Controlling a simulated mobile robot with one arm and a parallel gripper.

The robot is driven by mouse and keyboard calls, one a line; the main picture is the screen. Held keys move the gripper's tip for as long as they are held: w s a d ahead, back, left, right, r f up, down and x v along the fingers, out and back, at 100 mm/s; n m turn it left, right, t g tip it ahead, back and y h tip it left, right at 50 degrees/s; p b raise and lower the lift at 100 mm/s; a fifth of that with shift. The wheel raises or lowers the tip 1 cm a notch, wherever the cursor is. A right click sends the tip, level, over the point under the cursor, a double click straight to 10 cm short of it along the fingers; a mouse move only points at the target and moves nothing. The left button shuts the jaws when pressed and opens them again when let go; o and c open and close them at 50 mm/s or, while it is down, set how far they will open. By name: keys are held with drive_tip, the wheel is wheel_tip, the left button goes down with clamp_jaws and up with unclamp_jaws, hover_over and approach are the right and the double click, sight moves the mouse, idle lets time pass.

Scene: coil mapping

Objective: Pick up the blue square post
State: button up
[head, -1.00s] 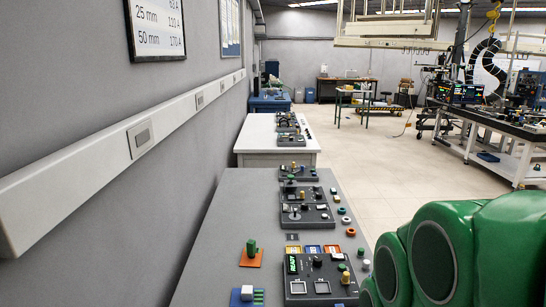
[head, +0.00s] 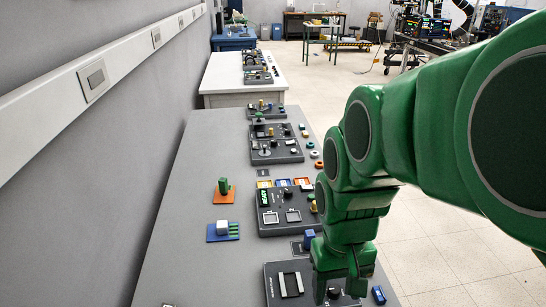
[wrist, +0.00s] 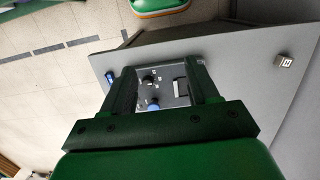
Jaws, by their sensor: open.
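A blue square post (head: 308,239) stands upright on a small dark plate in the head view, just beyond the nearest dark panel. A blue piece, seemingly the same post, shows low between my fingers in the wrist view (wrist: 153,106), partly covered by the gripper body. My gripper (head: 339,284) points down over the nearest panel, open and empty. In the wrist view my gripper (wrist: 163,70) has its two fingers well apart, with the panel between and beyond them. The gap between fingertips and panel is hard to judge.
The nearest panel (head: 272,292) carries a slotted frame and a black knob (head: 333,292). A second small blue block (head: 378,295) lies near the table's right edge. Another panel (head: 268,226) with switches stands beyond the post. Bare grey table (head: 190,265) is free at left.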

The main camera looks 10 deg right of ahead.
drive_tip(key=w+d+f, duration=0.1)
drive_tip(key=w+f, duration=0.2)
drive_tip(key=w, duration=0.6)
drive_tip(key=w+d+f, duration=0.1)
drive_tip(key=w+f, duration=0.2)
drive_tip(key=w, duration=0.5)
drive_tip(key=t, duration=0.2)
hover_over(310, 233)
drive_tip(key=f, duration=0.9)
drive_tip(key=shift+s+d+f, duration=0.15)
drive_tip(key=shift+s+f, duration=0.05)
drive_tip(key=shift+s, duration=0.15)
drive_tip(key=shift+w+f, duration=0.25)
drive_tip(key=shift+f, duration=0.15)
drive_tip(key=shift+w+f, duration=0.1)
drive_tip(key=shift+f, duration=3.75)
drive_tip(key=c, duration=1.1)
